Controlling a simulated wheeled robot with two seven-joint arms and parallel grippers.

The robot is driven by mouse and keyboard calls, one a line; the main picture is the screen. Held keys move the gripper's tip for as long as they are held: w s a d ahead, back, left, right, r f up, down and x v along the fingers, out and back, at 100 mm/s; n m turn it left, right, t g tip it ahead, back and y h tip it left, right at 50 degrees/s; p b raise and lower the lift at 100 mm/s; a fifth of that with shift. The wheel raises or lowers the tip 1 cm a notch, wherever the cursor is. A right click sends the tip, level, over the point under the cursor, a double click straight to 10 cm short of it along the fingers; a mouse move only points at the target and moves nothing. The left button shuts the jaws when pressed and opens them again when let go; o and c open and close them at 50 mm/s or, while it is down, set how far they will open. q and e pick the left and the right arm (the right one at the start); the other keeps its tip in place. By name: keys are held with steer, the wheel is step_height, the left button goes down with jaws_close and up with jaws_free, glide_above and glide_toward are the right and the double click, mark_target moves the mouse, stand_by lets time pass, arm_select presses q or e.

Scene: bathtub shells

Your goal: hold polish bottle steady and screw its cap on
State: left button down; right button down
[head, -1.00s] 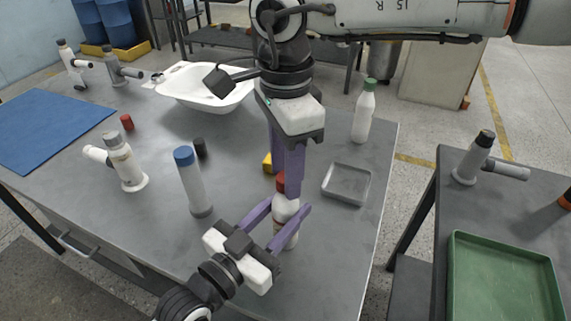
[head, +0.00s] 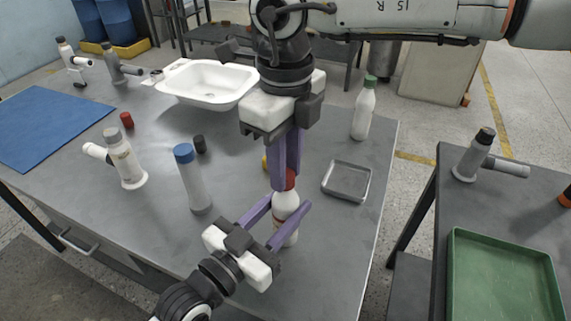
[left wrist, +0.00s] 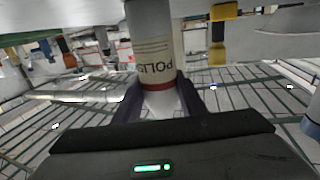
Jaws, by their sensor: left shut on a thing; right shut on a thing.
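The white polish bottle (head: 286,222) stands upright near the front of the grey table. In the left wrist view the bottle (left wrist: 152,50) appears upside down, with its POLISH label and a red band. My left gripper (head: 288,205) is shut on the bottle's body from the front left. The red cap (head: 291,179) is at the top of the bottle. My right gripper (head: 285,183) points straight down and is shut on the cap, hiding part of it. Whether the cap's thread is engaged cannot be seen.
A blue-capped bottle (head: 194,178) stands left of the polish bottle, with a black cap (head: 200,144) behind it. A shallow grey tray (head: 346,182) lies to the right, a green-capped bottle (head: 363,110) behind it. A white basin (head: 207,83) is farther back. The front right tabletop is clear.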

steer(key=c, duration=1.4)
jaws_free()
step_height(320, 180, up, 12)
arm_select(q)
steer(key=c, duration=1)
jaws_free()
steer(key=shift+c, duration=0.2)
steer(key=v, duration=1)
steer(key=shift+b, duration=0.3)
arm_select(e)
steer(key=shift+f, duration=0.3)
arm_select(q)
steer(key=shift+s+a, duration=0.1)
